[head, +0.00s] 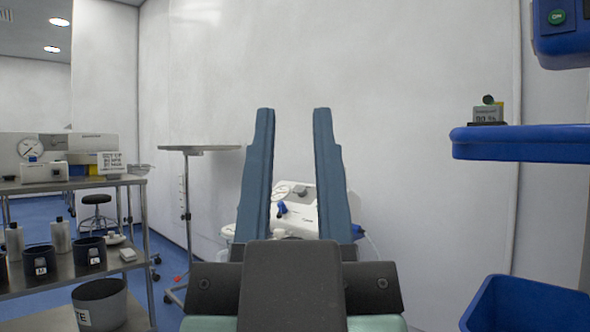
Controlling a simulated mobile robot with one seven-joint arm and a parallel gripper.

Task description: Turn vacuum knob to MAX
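My gripper (293,112) fills the middle of the head view. Its two long blue-grey fingers stand wide apart, with nothing between their tips. Beyond them, lower down, is a white device (298,218) by the back wall, partly hidden by the fingers. It carries a round dial (282,191), a small blue knob (281,208) and a grey part (301,192) on top. I cannot tell which of these is the vacuum knob, and no MAX mark is readable. The gripper appears well short of the device and is not touching it.
A metal shelf cart (75,185) at left holds a gauge unit (30,148), bottles and dark cups. A blue shelf (520,143) and blue bin (525,305) are at right.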

